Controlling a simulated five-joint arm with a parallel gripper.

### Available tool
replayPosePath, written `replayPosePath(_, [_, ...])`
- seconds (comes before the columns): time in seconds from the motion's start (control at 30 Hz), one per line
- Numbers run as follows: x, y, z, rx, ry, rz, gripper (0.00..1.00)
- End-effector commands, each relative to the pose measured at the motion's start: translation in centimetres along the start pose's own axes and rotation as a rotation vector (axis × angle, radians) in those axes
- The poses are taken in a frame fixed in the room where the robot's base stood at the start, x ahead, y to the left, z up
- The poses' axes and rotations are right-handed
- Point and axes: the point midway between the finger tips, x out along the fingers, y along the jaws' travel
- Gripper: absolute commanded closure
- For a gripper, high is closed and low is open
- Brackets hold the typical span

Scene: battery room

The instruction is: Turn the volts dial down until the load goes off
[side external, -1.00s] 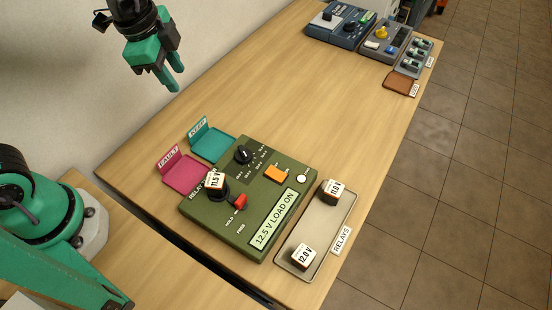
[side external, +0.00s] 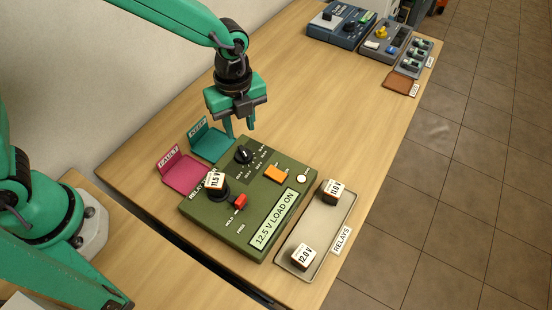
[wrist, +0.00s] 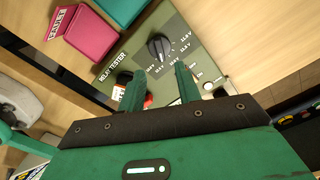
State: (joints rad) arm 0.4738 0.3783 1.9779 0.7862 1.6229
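The green relay tester (side external: 255,240) lies on the bench, and its display (side external: 278,219) reads "12.5 V LOAD ON". The black volts dial (side external: 243,154) is at its upper left part; it also shows in the wrist view (wrist: 159,46), just beyond my fingertips. My gripper (side external: 239,128) hangs above the dial, its fingers pointing down and apart with nothing between them. In the wrist view, my gripper (wrist: 156,80) has its two green fingers spread. A relay marked 11.5 V (side external: 214,182) sits in the tester's socket beside a red lever (side external: 239,201).
A tray (side external: 312,238) at the right holds relays marked 11.0 V (side external: 333,190) and 12.0 V (side external: 303,256). A pink fault tray (side external: 186,175) and a teal tray (side external: 213,147) stand behind the tester. An orange switch (side external: 276,174) is near the dial. Other devices (side external: 341,25) stand far back.

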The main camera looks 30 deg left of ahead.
Motion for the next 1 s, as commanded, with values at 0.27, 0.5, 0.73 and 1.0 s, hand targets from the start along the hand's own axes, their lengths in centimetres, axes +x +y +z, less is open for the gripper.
replayPosePath(0.27, [0.6, 0.0, 0.0, -0.002, 0.000, 0.001, 0.66])
replayPosePath(0.5, [2.9, 0.1, 0.0, -0.003, 0.000, 0.003, 0.66])
replayPosePath(0.73, [5.6, 0.1, 0.0, -0.003, 0.000, 0.002, 0.66])
replayPosePath(1.0, [7.5, 0.0, 0.0, -0.003, 0.000, 0.000, 0.66])
